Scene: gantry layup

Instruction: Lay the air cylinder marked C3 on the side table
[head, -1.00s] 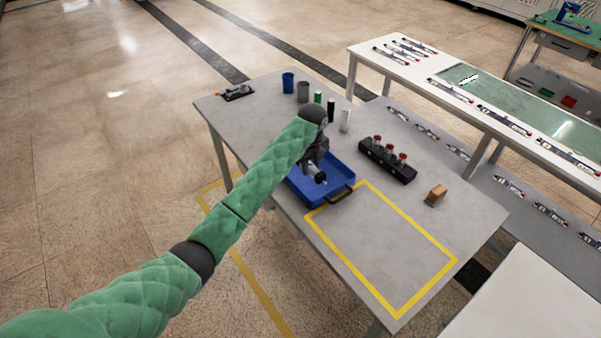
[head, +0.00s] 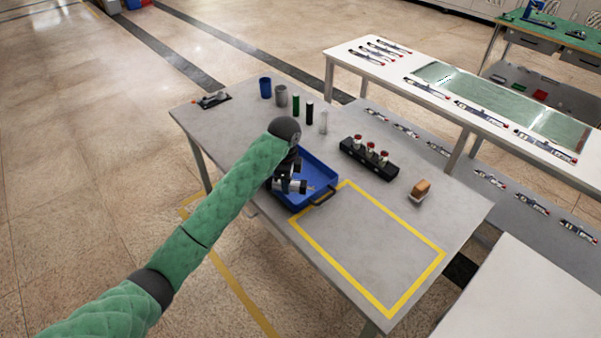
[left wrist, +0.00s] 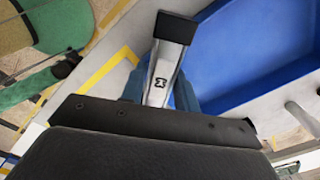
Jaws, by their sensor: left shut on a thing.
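My left gripper (head: 290,184) is shut on a silver air cylinder with a black end cap. It holds the cylinder (left wrist: 163,72) over the left side of the blue tray (head: 333,168). In the left wrist view the cylinder stands out from between the jaws, with the blue tray (left wrist: 235,95) behind it. A small dark mark shows on the cylinder, but I cannot read it as C3. The tray sits on the grey table (head: 240,130), beside an area outlined in yellow (head: 415,275). My right gripper is not in view.
A black block with red-topped items (head: 368,158) and an orange-brown block (head: 420,190) stand right of the tray. Blue (head: 265,88) and grey (head: 281,95) cups and several small upright cylinders stand behind it. The yellow-outlined area is empty. A white bench (head: 350,62) carries more cylinders.

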